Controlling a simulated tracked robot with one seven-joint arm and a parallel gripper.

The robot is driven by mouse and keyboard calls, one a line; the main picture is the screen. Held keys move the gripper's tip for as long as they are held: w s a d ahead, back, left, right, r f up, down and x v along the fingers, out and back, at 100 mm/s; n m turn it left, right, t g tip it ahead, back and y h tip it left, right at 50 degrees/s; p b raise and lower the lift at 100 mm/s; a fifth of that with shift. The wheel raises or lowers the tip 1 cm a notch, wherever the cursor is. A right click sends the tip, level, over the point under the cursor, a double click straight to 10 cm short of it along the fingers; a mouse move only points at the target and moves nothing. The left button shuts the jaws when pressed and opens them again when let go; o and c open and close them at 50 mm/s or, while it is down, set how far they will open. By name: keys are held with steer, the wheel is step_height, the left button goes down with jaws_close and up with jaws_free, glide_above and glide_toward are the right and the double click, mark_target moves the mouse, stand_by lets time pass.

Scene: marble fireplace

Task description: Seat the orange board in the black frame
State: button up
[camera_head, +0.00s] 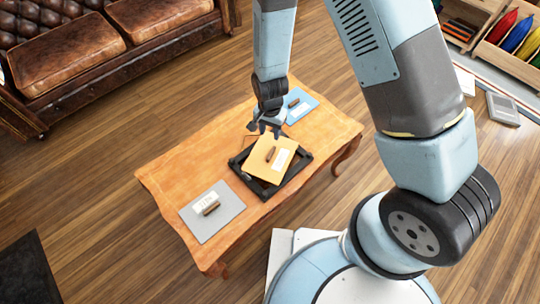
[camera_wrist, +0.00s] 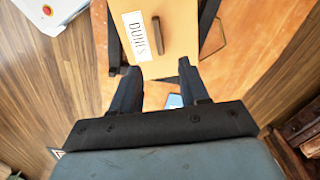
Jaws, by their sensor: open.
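The orange board (camera_head: 262,158) has a white label and a dark handle. In the head view it lies over the black frame (camera_head: 294,172), turned askew to it, and its far edge reaches over the frame's far side. Whether any of it sits down inside the frame I cannot tell. My gripper (camera_head: 265,130) is at the board's far edge. In the wrist view the open, empty fingers of my gripper (camera_wrist: 157,71) are apart from the handle (camera_wrist: 157,36) of the orange board (camera_wrist: 178,22). Bars of the black frame (camera_wrist: 113,45) show on both sides there.
The wooden table (camera_head: 178,165) also bears a grey board (camera_head: 224,224) with a handle at the near left and a blue board (camera_head: 303,113) at the far right. A brown leather sofa (camera_head: 70,60) stands behind at the left.

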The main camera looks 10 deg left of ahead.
mark_target(271, 152)
steer(key=shift+d+f, duration=0.15)
steer(key=shift+f, duration=6.4)
steer(key=shift+c, duration=0.4)
steer(key=shift+w, duration=0.1)
jaws_close()
